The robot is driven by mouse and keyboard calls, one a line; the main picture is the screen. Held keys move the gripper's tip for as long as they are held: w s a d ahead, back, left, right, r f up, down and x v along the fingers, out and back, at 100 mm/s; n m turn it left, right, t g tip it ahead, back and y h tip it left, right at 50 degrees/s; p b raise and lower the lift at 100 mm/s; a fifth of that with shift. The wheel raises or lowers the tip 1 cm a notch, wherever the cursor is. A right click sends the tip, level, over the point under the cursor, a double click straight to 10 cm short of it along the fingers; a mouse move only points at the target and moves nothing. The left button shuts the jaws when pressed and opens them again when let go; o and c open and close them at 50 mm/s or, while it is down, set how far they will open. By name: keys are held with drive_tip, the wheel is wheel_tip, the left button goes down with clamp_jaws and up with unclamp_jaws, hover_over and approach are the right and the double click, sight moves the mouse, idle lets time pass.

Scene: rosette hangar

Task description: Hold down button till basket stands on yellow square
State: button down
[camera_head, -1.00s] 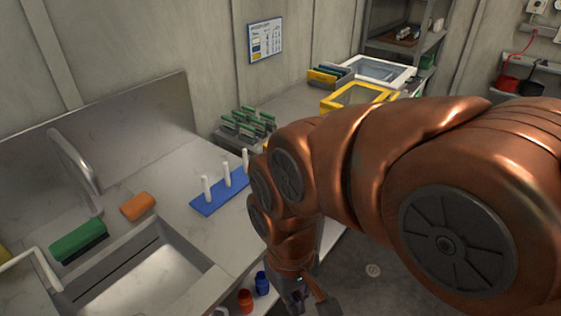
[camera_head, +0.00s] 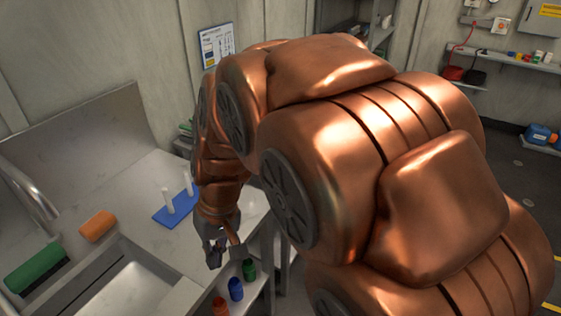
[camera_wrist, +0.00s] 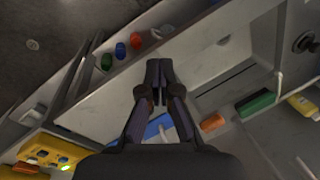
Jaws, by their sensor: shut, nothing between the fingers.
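My gripper (camera_head: 214,258) hangs pointing down at the front edge of the sink counter, above a lower shelf with small bottles. In the wrist view my gripper (camera_wrist: 158,75) is shut and empty, its fingertips together. A yellow box (camera_wrist: 42,150) with dark round spots and a bright lit spot shows at the lower left of the wrist view; I cannot tell whether it carries the button. I cannot make out the basket or a yellow square. My copper arm covers much of the head view.
The counter holds a blue rack (camera_head: 172,209) with white pegs, an orange block (camera_head: 98,225), a green brush (camera_head: 36,268) and a sink (camera_head: 130,285). Blue (camera_head: 236,289), green (camera_head: 249,270) and red bottles (camera_head: 220,306) stand on the lower shelf. Yellow floor lines (camera_head: 550,308) show at right.

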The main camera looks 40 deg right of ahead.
drive_tip(key=w+d+m+t+p, duration=0.1)
drive_tip(key=w+d+m+t, duration=0.35)
drive_tip(key=w+d, duration=1.35)
drive_tip(key=w+d+f+m+t+h, duration=0.1)
drive_tip(key=w+d+m+t+h, duration=0.1)
drive_tip(key=d, duration=1.1)
drive_tip(key=w+d+f+m+t+h+p, duration=0.1)
drive_tip(key=w+d, duration=0.4)
drive_tip(key=d, duration=0.8)
drive_tip(key=shift+m+t+h, duration=0.4)
drive_tip(key=shift+m+t, duration=0.05)
drive_tip(key=shift+t, duration=0.3)
drive_tip(key=shift+d+f, duration=0.1)
drive_tip(key=shift+f, duration=0.1)
wheel_tip(320, 180, down, 7)
drive_tip(key=b, duration=0.3)
drive_tip(key=shift+w+f+b, duration=0.1)
drive_tip(key=shift+b, duration=0.3)
drive_tip(key=shift+f+b, duration=0.7)
drive_tip(key=shift+b, duration=0.15)
